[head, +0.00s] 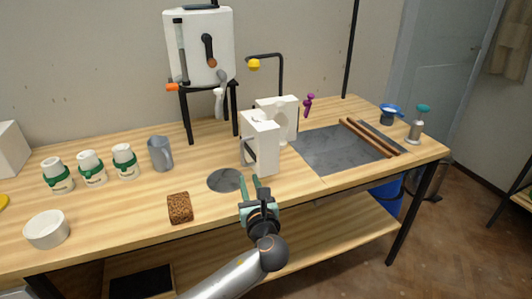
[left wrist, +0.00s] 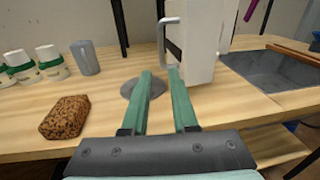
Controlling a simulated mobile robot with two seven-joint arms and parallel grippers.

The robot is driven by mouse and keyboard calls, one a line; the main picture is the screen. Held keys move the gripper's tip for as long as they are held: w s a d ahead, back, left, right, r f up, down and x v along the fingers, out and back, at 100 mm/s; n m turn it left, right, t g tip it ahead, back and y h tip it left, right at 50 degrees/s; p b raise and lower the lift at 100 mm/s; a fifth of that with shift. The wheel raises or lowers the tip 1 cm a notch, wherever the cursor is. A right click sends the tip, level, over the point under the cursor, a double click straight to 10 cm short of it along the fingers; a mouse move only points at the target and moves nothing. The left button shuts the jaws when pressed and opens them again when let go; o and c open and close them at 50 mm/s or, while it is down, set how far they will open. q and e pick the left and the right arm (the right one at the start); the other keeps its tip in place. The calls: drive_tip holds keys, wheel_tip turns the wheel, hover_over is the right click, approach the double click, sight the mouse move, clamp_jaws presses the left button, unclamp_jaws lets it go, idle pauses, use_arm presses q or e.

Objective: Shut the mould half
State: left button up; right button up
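The white mould stands upright on the table in two block-like halves, which sit at an angle to each other with a gap between. The nearer mould half (head: 262,152) has a thin grey handle on its left side; the other half (head: 287,109) is behind it. In the left wrist view the nearer half (left wrist: 204,45) fills the upper middle, with its handle (left wrist: 162,36) just beyond my fingertips. My left gripper (head: 249,180) is open and empty, just in front of the nearer half. Its two green fingers also show in the left wrist view (left wrist: 160,71). My right gripper is not in view.
A grey disc (head: 225,180) and a brown sponge-like block (head: 180,208) lie left of my gripper. A grey jug (head: 160,153), several green-banded white jars (head: 91,168) and a white bowl (head: 47,229) stand further left. A dark slab (head: 338,150) with wooden sticks (head: 370,138) lies right.

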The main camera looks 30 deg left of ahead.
sight(243, 154)
use_arm(q)
drive_tip(key=x, duration=0.4)
drive_tip(key=r+b+x, duration=0.1)
drive_tip(key=x, duration=0.8)
drive_tip(key=shift+w+d+r+b, duration=0.2)
drive_tip(key=shift+r+b, duration=0.1)
drive_tip(key=shift+b, duration=0.1)
clamp_jaws()
drive_tip(key=shift+s, duration=0.1)
idle(0.7)
